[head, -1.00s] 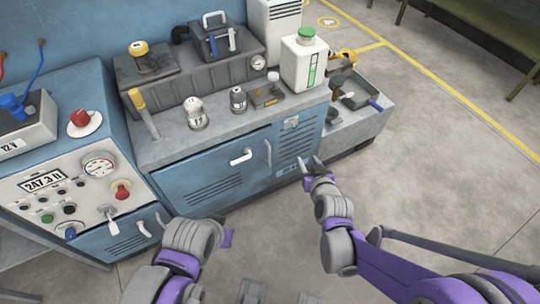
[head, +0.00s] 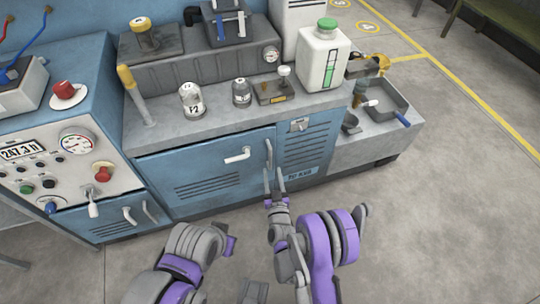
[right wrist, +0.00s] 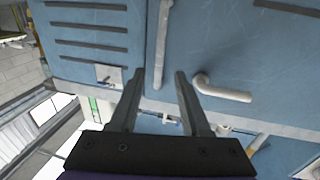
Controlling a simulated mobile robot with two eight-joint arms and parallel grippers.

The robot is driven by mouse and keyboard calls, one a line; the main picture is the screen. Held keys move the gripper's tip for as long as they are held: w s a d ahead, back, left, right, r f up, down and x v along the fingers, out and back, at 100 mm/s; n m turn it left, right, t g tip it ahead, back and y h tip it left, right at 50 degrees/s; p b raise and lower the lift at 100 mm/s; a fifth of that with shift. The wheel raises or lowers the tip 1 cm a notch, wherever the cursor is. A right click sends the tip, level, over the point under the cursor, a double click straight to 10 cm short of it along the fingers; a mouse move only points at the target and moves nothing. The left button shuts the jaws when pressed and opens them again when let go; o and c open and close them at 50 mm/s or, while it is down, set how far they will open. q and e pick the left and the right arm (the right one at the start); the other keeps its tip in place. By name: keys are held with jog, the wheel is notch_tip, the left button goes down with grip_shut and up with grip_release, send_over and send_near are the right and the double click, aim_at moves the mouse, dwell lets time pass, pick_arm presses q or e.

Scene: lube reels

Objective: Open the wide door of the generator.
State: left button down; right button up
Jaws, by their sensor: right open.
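The wide blue door (head: 205,180) is on the generator's front, with slots low on it, and looks closed. A white lever handle (head: 238,155) and an upright grey bar handle (head: 268,154) are near its right edge. My right gripper (head: 273,178) is open just below the bar in the head view. In the right wrist view the bar (right wrist: 163,45) lines up with the gap between the open fingers (right wrist: 157,85), and the lever (right wrist: 222,90) is beside one finger. Contact cannot be told. My left arm shows at the bottom, but its gripper fingers do not.
A narrower slotted door (head: 305,150) with a latch (head: 298,125) adjoins on the right. A white jug (head: 322,60), jars and a bar-like tool stand on top. A control panel (head: 60,165) is at left. The floor in front and at right is clear.

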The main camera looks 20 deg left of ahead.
aim_at(271, 159)
jog(key=b+x, duration=0.1)
jog(key=x, duration=0.5)
jog(key=shift+w+a+f, duration=0.1)
jog(key=shift+w, duration=0.1)
jog(key=shift+w+a, duration=0.25)
jog(key=shift+w, duration=0.45)
jog(key=shift+c, duration=0.4)
grip_shut()
